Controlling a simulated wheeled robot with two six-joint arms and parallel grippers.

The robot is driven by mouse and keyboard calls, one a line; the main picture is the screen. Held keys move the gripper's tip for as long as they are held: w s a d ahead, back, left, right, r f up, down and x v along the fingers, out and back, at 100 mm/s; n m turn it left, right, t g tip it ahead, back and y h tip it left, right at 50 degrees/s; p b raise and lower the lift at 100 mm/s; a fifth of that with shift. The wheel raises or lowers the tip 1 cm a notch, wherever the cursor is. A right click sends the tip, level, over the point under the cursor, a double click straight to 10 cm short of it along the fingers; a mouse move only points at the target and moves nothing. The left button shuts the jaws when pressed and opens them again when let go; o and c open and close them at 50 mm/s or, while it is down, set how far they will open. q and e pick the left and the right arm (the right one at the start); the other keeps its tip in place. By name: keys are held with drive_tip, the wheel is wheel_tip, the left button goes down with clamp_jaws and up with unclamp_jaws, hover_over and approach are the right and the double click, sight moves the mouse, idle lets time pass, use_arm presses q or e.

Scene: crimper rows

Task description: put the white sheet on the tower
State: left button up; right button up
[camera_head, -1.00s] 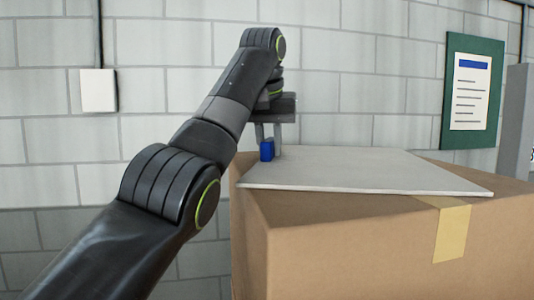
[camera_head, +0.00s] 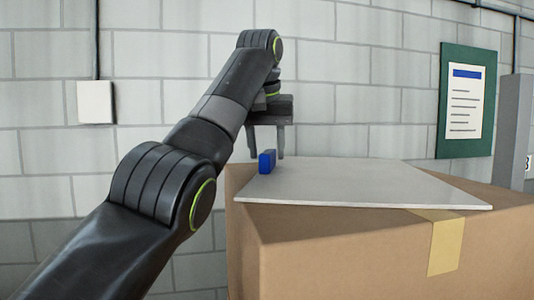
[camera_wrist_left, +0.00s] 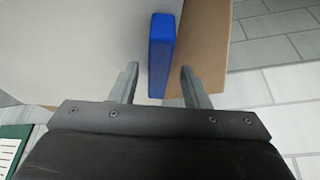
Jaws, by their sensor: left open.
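The white sheet (camera_head: 365,184) lies flat on top of a cardboard box (camera_head: 350,250), in the head view. My left gripper (camera_head: 266,156) is open just above and behind the blue block, pointing down. In the left wrist view the blue block (camera_wrist_left: 161,55) shows beyond the gap between the open fingers (camera_wrist_left: 158,85), with the white sheet (camera_wrist_left: 80,45) to its left. The fingers hold nothing. My right gripper is not in view. I cannot make out a separate tower.
The box has a strip of tan tape (camera_head: 446,245) down its front. A block wall stands behind, with a green board (camera_head: 467,105) and a white wall box (camera_head: 95,102). A grey post (camera_head: 513,130) is at the right edge.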

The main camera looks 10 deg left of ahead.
use_arm(q)
drive_tip(key=p+v, duration=0.3)
drive_tip(key=v, duration=0.7)
drive_tip(key=shift+s+p, duration=0.2)
drive_tip(key=shift+p, duration=0.1)
